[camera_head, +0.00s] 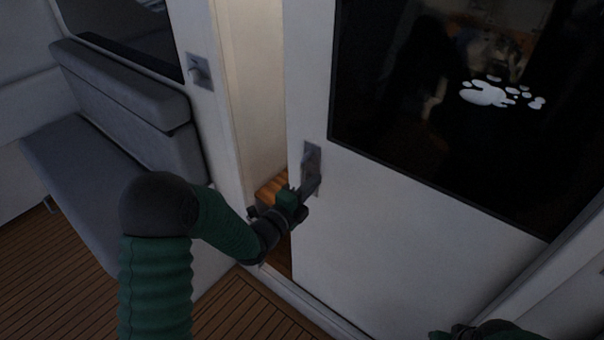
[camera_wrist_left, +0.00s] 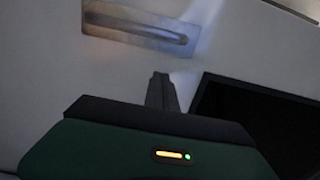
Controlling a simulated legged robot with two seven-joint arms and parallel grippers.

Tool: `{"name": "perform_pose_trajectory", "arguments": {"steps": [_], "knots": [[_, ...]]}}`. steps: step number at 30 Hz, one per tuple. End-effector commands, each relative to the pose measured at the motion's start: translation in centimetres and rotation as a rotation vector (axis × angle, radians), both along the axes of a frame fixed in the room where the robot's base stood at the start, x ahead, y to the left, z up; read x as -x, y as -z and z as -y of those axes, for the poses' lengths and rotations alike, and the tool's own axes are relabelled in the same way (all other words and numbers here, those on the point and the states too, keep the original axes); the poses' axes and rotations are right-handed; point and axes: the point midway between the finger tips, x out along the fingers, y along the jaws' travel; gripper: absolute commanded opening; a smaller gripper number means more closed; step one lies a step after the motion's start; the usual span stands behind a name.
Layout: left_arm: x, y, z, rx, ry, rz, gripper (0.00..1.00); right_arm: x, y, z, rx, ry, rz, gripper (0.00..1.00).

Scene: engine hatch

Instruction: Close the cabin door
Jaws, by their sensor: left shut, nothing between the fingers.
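The white cabin door (camera_head: 365,230) stands partly open, with a dark window (camera_head: 430,100) in its upper part. A gap shows between its left edge and the door frame (camera_head: 222,140). The door's handle plate (camera_head: 312,158) sits near that left edge. My left gripper (camera_head: 312,187) is shut and empty, at the lower part of the handle plate. In the left wrist view the closed fingers (camera_wrist_left: 161,93) point at the door just below the handle (camera_wrist_left: 140,28); contact cannot be told. Part of my right arm (camera_head: 485,330) shows at the bottom right; its fingers are not visible.
A grey cushioned bench (camera_head: 90,180) stands at the left. A latch plate (camera_head: 199,70) is on the wall left of the doorway. A raised sill (camera_head: 290,295) runs under the door. Wooden plank floor (camera_head: 225,315) lies in front.

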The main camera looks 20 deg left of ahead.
Motion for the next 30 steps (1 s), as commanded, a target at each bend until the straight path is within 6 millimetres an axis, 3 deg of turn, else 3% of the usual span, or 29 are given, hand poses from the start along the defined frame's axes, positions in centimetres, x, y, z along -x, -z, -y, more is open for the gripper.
{"name": "perform_pose_trajectory", "arguments": {"steps": [1, 6, 23, 30], "knots": [[-0.5, -0.1, -1.3, -0.002, -0.007, -0.002, 0.00, 0.0, -0.4, 0.0, 0.000, 0.000, 0.000, 0.36], [-1.7, 0.1, -3.1, -0.001, -0.004, -0.003, 0.00, 0.0, -0.8, 0.0, 0.000, 0.000, 0.000, 0.36], [-2.1, 0.3, -4.2, -0.002, -0.004, -0.003, 0.00, 0.0, -0.4, 0.0, 0.000, 0.000, 0.000, 0.36], [-3.6, 0.5, -8.3, -0.005, -0.010, 0.001, 0.00, 0.0, 1.5, 0.0, 0.000, 0.000, 0.000, 0.36]]}}
